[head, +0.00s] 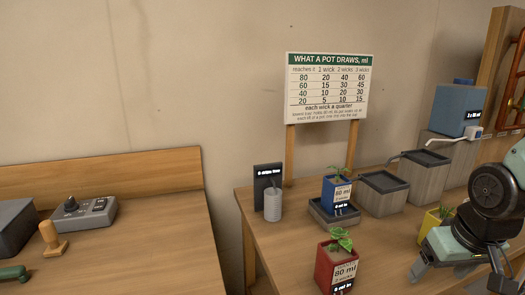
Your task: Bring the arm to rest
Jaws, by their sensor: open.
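My gripper (458,278) is at the lower right of the head view, above the front of the right-hand bench. Its two dark fingers are spread wide apart and nothing shows between them. My arm's dark wrist joint rises above it to the right edge of the picture. A yellow pot (428,228) with a plant stands just behind and left of the gripper, partly hidden by it. A red pot (334,264) with a plant, labelled 80 ml, stands to the gripper's left, apart from it.
A blue pot (337,191) labelled 60 ml stands on a grey tray (322,215). Grey troughs (383,203) step up rightward towards a blue tank (461,108). A sign (327,88) stands behind. A gap separates the left bench (140,240), which holds a control box (83,216) and a stamp (52,240).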

